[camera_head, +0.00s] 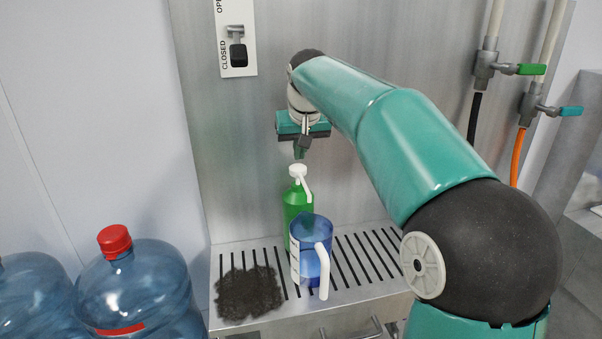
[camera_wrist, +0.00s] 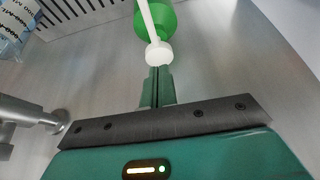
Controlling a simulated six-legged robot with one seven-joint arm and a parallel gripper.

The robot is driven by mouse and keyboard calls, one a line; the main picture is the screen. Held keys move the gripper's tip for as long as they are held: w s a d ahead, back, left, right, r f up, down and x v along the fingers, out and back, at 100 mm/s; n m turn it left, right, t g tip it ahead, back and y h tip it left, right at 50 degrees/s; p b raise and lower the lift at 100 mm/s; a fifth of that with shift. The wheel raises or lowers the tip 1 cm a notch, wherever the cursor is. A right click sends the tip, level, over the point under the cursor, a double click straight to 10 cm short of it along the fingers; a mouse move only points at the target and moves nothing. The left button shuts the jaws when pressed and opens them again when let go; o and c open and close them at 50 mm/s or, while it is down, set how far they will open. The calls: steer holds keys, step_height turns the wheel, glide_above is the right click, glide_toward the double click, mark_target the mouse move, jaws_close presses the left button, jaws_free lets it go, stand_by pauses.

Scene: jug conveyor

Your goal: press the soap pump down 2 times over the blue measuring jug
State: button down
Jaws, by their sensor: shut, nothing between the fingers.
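The green soap bottle (camera_head: 297,204) stands upright on the slotted metal shelf, with its white pump head (camera_head: 298,171) on top. The blue measuring jug (camera_head: 311,245) with a white handle stands in front of the bottle, under the pump's spout. My gripper (camera_head: 300,152) is shut and empty, just above the pump head. In the wrist view, the closed fingertips (camera_wrist: 158,72) appear right at the white pump head (camera_wrist: 158,52). I cannot tell whether they touch it. The jug's measuring marks are not readable.
The slotted shelf (camera_head: 361,262) has a dark rough patch (camera_head: 247,292) left of the jug. Large blue water bottles (camera_head: 135,285) stand at lower left. A lever panel (camera_head: 236,50) and pipes with green (camera_head: 531,69) and teal (camera_head: 570,111) valve handles are on the wall.

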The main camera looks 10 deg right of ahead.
mark_target(298, 166)
steer(key=w+f, duration=0.3)
steer(key=w, duration=0.3)
steer(key=s+r, duration=0.1)
steer(key=s, duration=0.1)
steer(key=s+r, duration=0.1)
steer(key=s, duration=0.2)
steer(key=s+r, duration=0.2)
steer(key=s, duration=0.1)
steer(key=shift+s+d, duration=0.1)
steer(key=w+f, duration=0.7)
steer(key=w, duration=0.3)
steer(key=s+r, duration=0.1)
steer(key=s, duration=0.1)
steer(key=s+r, duration=0.1)
steer(key=s, duration=0.1)
steer(key=s+r, duration=0.1)
steer(key=s, duration=0.1)
steer(key=shift+s+r, duration=0.15)
steer(key=shift+w+f, duration=0.55)
steer(key=shift+w, duration=0.1)
steer(key=shift+w+f, duration=0.1)
steer(key=shift+f, duration=0.1)
steer(key=shift+s+r, duration=0.1)
steer(key=shift+s, duration=0.35)
steer(key=shift+w+f, duration=0.35)
steer(key=shift+f, duration=0.05)
steer(key=shift+r, duration=2.95)
steer(key=shift+s, duration=0.1)
steer(key=shift+f, duration=0.15)
